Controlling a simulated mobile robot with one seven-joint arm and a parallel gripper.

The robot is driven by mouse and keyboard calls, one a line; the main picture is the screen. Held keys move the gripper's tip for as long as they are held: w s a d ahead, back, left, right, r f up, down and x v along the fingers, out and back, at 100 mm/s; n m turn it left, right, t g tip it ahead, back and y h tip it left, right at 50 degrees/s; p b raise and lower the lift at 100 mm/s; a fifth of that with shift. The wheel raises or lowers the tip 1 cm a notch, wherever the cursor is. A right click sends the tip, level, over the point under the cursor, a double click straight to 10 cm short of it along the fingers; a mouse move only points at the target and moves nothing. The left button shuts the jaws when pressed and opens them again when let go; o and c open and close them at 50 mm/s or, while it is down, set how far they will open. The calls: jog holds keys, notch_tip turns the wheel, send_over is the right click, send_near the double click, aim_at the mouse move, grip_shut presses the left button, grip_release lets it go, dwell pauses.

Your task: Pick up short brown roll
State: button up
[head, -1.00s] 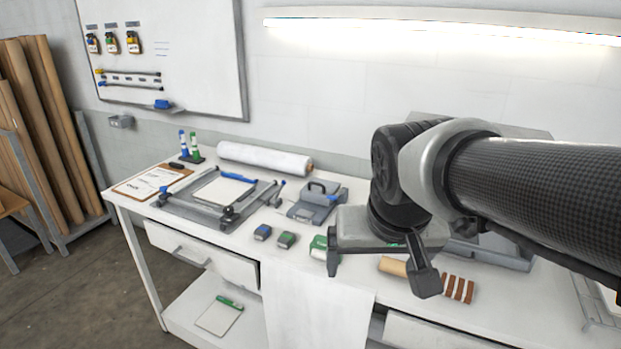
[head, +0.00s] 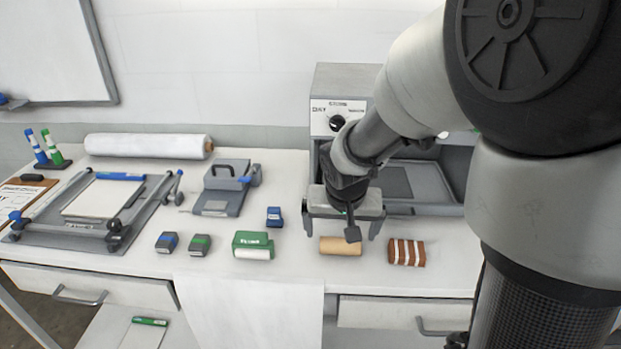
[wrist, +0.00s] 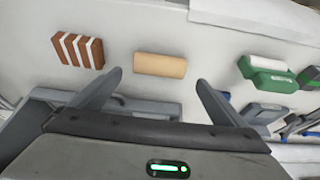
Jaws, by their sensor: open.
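The short brown roll (head: 340,246) is a plain tan cylinder lying on its side near the front edge of the white worktop. In the wrist view the roll (wrist: 159,65) lies between and beyond my fingertips, apart from both. My gripper (head: 344,236) is open and empty, above and just behind the roll, pointing down. One finger partly overlaps the roll's right end in the head view. In the wrist view the open gripper (wrist: 157,78) spans wider than the roll's length.
A brown block with white stripes (head: 407,252) lies right of the roll. A green-and-white box (head: 253,246) lies left. A grey press machine (head: 340,90) with a dial stands behind my gripper. A white sheet (head: 247,305) hangs over the front edge.

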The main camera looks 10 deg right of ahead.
aim_at(341, 240)
jog(key=x, duration=0.5)
jog(key=shift+d+f+b, duration=0.1)
jog(key=shift+f+b, duration=0.25)
jog(key=shift+f, duration=0.05)
jog(key=c, duration=1.1)
